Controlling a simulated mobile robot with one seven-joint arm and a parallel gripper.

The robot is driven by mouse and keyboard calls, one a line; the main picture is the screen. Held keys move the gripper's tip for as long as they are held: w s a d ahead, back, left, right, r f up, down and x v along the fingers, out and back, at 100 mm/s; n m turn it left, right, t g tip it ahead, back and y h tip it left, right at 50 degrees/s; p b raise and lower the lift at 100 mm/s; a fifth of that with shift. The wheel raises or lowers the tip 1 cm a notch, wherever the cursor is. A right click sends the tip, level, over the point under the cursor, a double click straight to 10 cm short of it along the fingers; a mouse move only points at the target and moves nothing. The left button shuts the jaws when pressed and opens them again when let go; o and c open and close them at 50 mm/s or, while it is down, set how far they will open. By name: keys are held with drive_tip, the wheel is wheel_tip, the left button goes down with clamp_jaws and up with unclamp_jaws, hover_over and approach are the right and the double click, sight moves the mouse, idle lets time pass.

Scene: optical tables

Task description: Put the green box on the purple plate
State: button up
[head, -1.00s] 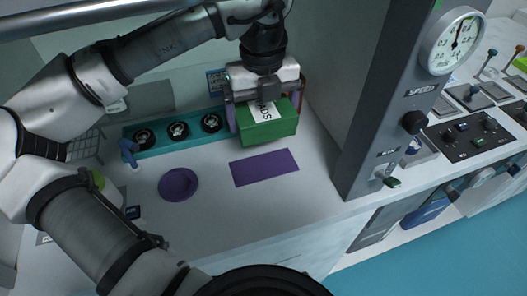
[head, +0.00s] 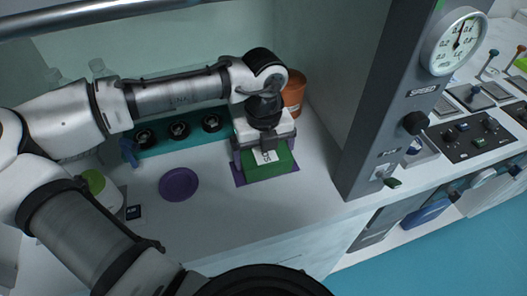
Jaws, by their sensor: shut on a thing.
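The green box (head: 270,168) has a white label on top. My gripper (head: 264,150) is above it and shut on it, with the gripper body hiding its back part. The box is over a flat purple rectangle (head: 239,179), whose edges show at its sides. I cannot tell whether the box touches the rectangle or hangs just above it. A round purple plate (head: 179,184) lies apart to the left, with nothing on it.
A teal rack (head: 160,143) with round black items stands along the back. An orange pot (head: 293,92) is behind my gripper. A grey column with a gauge (head: 460,40) rises at the right. The white counter in front (head: 235,215) is clear.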

drive_tip(key=shift+f, duration=0.2)
drive_tip(key=o, duration=0.7)
drive_tip(key=shift+c, duration=0.2)
drive_tip(key=shift+r, duration=0.15)
wheel_tip(320, 180, up, 12)
drive_tip(key=shift+r, duration=0.1)
